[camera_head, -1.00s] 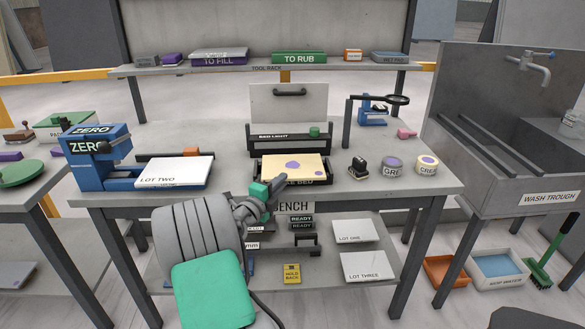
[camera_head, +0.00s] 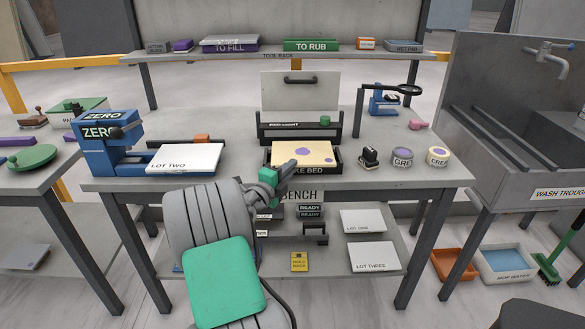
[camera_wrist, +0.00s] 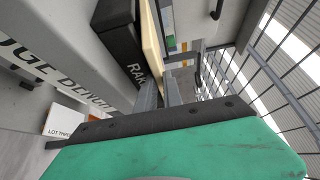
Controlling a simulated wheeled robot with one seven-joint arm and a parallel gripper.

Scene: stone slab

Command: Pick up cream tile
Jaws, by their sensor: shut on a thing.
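The cream tile (camera_head: 317,149) has purple spots and lies flat in the black rake bed (camera_head: 325,169) at the bench's front. My gripper (camera_head: 290,165) is at the tile's front edge, coming from below left. In the wrist view, the tile (camera_wrist: 152,45) shows as a pale upright strip beside the black bed (camera_wrist: 115,35). The fingers of my gripper (camera_wrist: 161,95) are shut on the tile's near edge. The exact contact is partly hidden. I cannot see a gap between tile and bed.
A black lidded fixture (camera_head: 295,130) stands just behind the bed. A black stamp-like tool (camera_head: 369,157) and two round pots, grey (camera_head: 402,158) and cream (camera_head: 438,157), stand to the right. A white LOT TWO slab (camera_head: 185,158) lies left. Bare bench separates them.

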